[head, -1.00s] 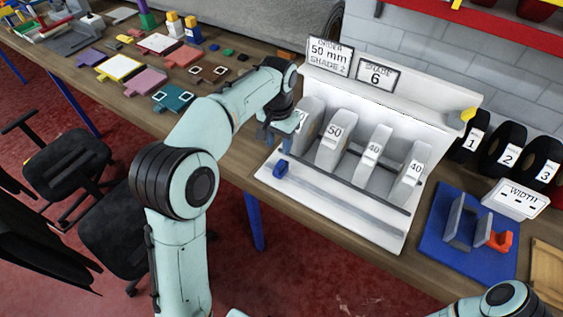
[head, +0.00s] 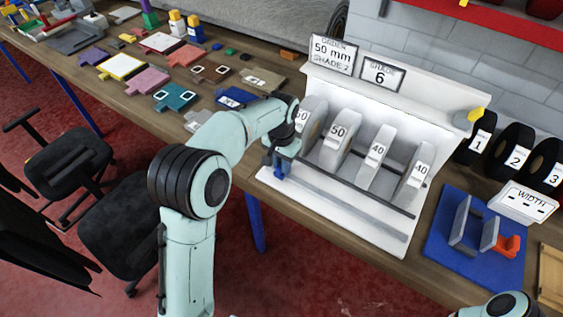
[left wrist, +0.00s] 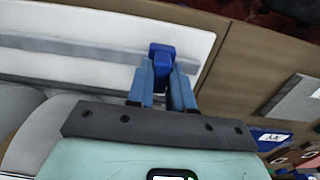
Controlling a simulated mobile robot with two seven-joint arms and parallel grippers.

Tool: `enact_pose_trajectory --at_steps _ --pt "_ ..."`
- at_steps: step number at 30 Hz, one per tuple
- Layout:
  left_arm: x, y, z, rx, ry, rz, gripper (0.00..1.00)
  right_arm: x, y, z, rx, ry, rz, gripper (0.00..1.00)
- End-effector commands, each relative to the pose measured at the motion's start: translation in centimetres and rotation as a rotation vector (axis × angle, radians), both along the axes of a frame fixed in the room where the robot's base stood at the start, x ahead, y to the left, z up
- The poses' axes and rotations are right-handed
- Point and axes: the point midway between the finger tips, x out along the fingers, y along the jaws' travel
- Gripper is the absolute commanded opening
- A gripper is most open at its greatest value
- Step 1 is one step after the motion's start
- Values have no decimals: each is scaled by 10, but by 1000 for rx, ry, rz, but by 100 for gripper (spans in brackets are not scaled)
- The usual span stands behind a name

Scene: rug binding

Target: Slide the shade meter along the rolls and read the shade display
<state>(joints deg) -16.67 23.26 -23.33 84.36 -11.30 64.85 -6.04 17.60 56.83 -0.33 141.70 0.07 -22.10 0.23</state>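The shade meter, a small blue block (left wrist: 161,50), sits at the left end of the rail on the white rack (head: 385,237). My left gripper (head: 281,170) is down at it; in the left wrist view its two blue fingers (left wrist: 162,80) lie against both sides of the block with no clear gap. In the head view the gripper mostly hides the block. Grey rolls stand in a row behind the rail, labelled 50 (head: 338,132), 40 (head: 377,150) and 40 (head: 420,170), with one more partly hidden at left. The shade display (head: 381,74) reads 6. My right gripper is out of view.
An order card (head: 331,57) reads 50 mm, shade 2. Black rolls numbered 1, 2 (head: 515,158) and 3 stand at right, near a blue width gauge base (head: 447,253). Coloured samples lie on the bench at left. The rail right of my gripper looks clear.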

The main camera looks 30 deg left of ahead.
Motion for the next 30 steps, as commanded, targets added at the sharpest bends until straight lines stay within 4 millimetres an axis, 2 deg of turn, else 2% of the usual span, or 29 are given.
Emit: enact_pose_trajectory --at_steps 8,11,18,21,25,30 --pt "0 -5 -1 0 1 -2 0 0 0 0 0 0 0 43" --pt "-2 -23 -1 -1 2 -5 0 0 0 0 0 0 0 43" --pt "-7 -85 -1 0 4 -6 0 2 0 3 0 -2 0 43" --pt "-8 -101 -1 0 3 -4 0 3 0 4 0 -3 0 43" --pt "-9 -110 -2 1 4 -1 0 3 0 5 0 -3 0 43" --pt "-10 -110 -2 2 5 0 0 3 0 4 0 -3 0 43"
